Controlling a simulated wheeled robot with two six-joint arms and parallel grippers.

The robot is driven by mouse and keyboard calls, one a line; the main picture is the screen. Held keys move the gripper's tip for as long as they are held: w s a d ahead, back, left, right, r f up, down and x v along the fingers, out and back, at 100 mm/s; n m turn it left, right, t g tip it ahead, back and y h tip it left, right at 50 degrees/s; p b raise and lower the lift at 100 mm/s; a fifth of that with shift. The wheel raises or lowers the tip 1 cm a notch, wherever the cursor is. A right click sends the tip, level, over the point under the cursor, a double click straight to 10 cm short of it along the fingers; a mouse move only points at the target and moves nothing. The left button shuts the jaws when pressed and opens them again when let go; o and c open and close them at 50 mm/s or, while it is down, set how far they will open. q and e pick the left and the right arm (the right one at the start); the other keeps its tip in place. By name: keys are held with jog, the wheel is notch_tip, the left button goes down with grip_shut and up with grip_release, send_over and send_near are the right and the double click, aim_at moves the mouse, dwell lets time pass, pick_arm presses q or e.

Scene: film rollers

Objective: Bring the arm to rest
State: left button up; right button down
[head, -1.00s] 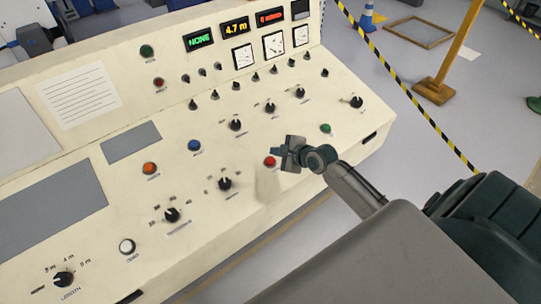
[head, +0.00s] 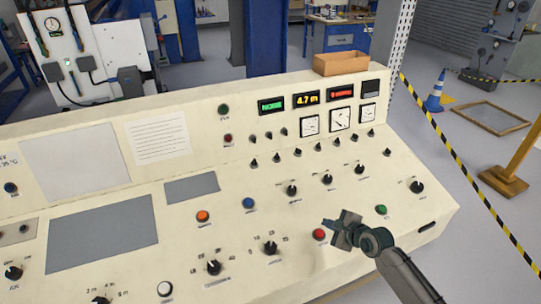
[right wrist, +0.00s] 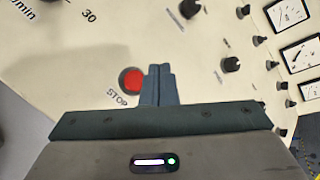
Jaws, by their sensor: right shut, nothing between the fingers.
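My right gripper (head: 343,228) is over the right part of the cream control console (head: 110,260), just right of the red button (head: 319,235). In the right wrist view my right gripper (right wrist: 159,70) shows its two fingers together with nothing between them. The red button (right wrist: 132,80), labelled STOP, lies just left of the fingertips there. I cannot tell how far the fingers are above the panel. The left gripper is not in view.
The console carries several black knobs (head: 270,248), an orange button (head: 203,216), a blue button (head: 249,203) and a green button (head: 381,210). A display reads 4.7 m (head: 306,99).

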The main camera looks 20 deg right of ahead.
jog(key=s+a+f+n+g, duration=0.1)
jog(key=s+a+n+g, duration=0.1)
jog(key=s+a+n, duration=0.35)
jog(key=s+a+f+n+g, duration=0.1)
jog(key=s+a+n+g, duration=0.15)
jog(key=s+n, duration=0.6)
jog(key=s+a+r+n+g+h, duration=0.1)
jog(key=s+r+n+g+h, duration=0.1)
jog(key=s+n, duration=0.45)
jog(key=s+a+r+n+g+h, duration=0.15)
jog(key=s+n, duration=0.25)
jog(key=s, duration=0.6)
jog(key=d+f+g+b, duration=0.1)
jog(key=d+f+b, duration=0.15)
jog(key=f, duration=1.65)
jog(key=d+f+b, duration=0.1)
jog(key=f+b, duration=0.3)
jog(key=f, duration=1.5)
jog(key=s+d+f+g+b, duration=0.1)
jog(key=s+f+b, duration=0.4)
jog(key=s+f, duration=1.4)
notch_tip(320, 180, down, 4)
jog(key=shift+d+r, duration=0.15)
jog(key=shift+d, duration=0.05)
